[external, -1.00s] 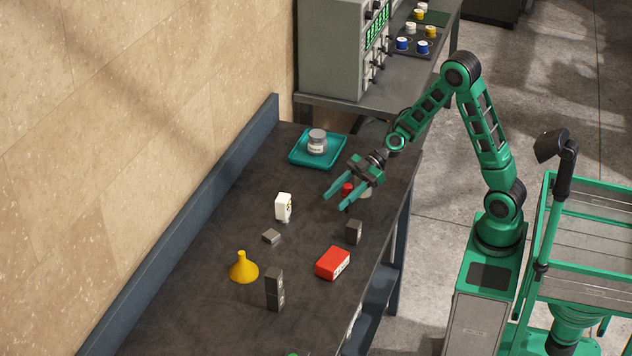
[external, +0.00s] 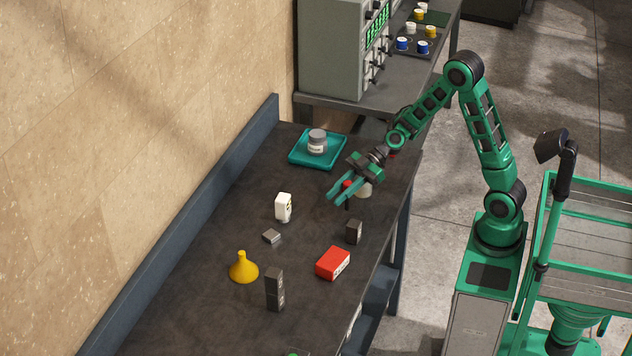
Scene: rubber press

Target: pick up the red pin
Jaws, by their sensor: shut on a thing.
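The red pin (external: 347,184) shows as a small red top between the fingers of my gripper (external: 338,195), near the right edge of the dark workbench (external: 215,255). My gripper reaches in from the right and is shut on the pin. The fingers hide most of the pin's lower part, and I cannot tell whether it still touches the bench or what is under it.
A pale round piece (external: 364,191) stands right beside my gripper. A dark block (external: 354,232), a red box (external: 333,263), a white bottle (external: 283,207) and a yellow funnel (external: 242,267) stand nearer the front. A teal tray (external: 297,155) holds a jar (external: 317,142).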

